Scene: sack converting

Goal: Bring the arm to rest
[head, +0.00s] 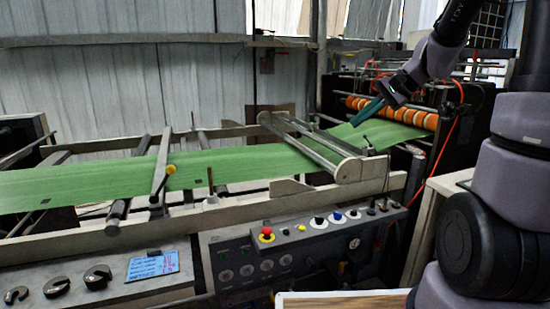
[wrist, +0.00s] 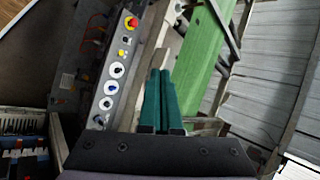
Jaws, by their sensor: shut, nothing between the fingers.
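My gripper (head: 365,112) is in the upper right of the head view, at the end of my raised arm. Its two teal fingers lie against each other with nothing between them. It appears in front of or above the green web (head: 100,180) near the orange rollers (head: 390,111); the exact height is hard to tell. In the wrist view the shut fingers (wrist: 160,98) point up the picture, between the control panel and the green web (wrist: 203,60).
A control panel (head: 285,255) with a red emergency button (head: 266,234) runs along the machine's front. Metal crossbars (head: 320,145) span the web. A blue label (head: 153,265) and several dark hooked pieces (head: 57,286) lie on the left ledge. A wooden surface (head: 340,300) is at the bottom.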

